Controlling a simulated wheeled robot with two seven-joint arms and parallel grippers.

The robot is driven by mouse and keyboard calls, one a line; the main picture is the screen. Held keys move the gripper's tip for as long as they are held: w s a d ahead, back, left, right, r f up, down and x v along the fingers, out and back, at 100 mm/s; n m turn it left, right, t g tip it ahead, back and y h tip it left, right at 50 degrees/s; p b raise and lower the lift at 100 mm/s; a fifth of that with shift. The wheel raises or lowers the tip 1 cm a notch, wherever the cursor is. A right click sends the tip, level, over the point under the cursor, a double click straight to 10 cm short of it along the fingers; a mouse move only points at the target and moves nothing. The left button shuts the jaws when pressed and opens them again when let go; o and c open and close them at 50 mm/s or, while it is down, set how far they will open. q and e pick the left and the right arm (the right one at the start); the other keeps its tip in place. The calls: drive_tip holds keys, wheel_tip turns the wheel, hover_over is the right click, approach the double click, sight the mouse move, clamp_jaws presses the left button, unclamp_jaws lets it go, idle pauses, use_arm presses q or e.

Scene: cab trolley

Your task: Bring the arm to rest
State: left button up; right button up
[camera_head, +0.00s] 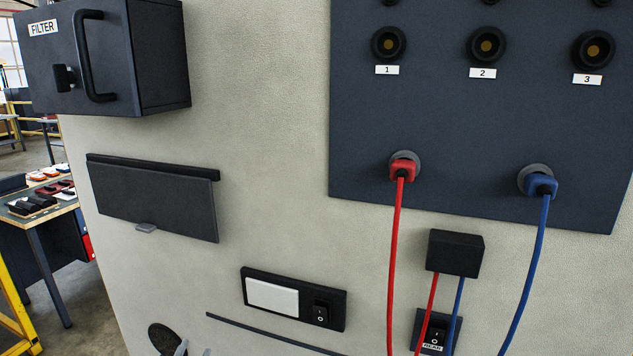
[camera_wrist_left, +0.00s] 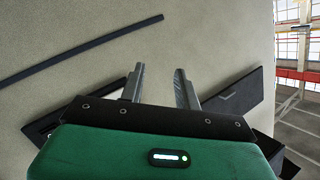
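My left gripper (camera_head: 194,347) shows only by its fingertips at the bottom edge of the head view, low and left on the pale wall. In the left wrist view its two grey fingers (camera_wrist_left: 159,72) stand apart with nothing between them. The gripper is open and empty. The rest of my left arm is out of the head view. My right gripper is in neither view.
The pale wall carries a FILTER box (camera_head: 105,60), a dark flap (camera_head: 150,200), a white-plate switch panel (camera_head: 272,297) and a dark strip (camera_head: 265,332). Red (camera_head: 402,170) and blue (camera_head: 540,186) plugs with hanging cables are in the socket panel (camera_head: 460,130).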

use_arm(q)
drive_tip(key=s+f+n+g+h, duration=0.1)
drive_tip(key=s+f+g, duration=0.5)
drive_tip(key=s+f, duration=0.6)
drive_tip(key=s+f+n+g+h, duration=0.15)
drive_tip(key=s+f+g, duration=0.55)
drive_tip(key=s, duration=0.8)
drive_tip(key=s+a+f+x, duration=0.1)
drive_tip(key=s+x, duration=0.2)
drive_tip(key=x, duration=1.2)
drive_tip(key=s+a+x, duration=0.1)
drive_tip(key=s+x, duration=0.2)
drive_tip(key=x, duration=1.1)
drive_tip(key=s+a+f+g, duration=0.1)
drive_tip(key=s+a+f, duration=0.1)
drive_tip(key=s+f, duration=1.7)
wheel_tip(320, 180, down, 2)
drive_tip(key=shift+s+a+f+y, duration=0.25)
drive_tip(key=shift+a+y, duration=0.05)
drive_tip(key=shift+y, duration=0.05)
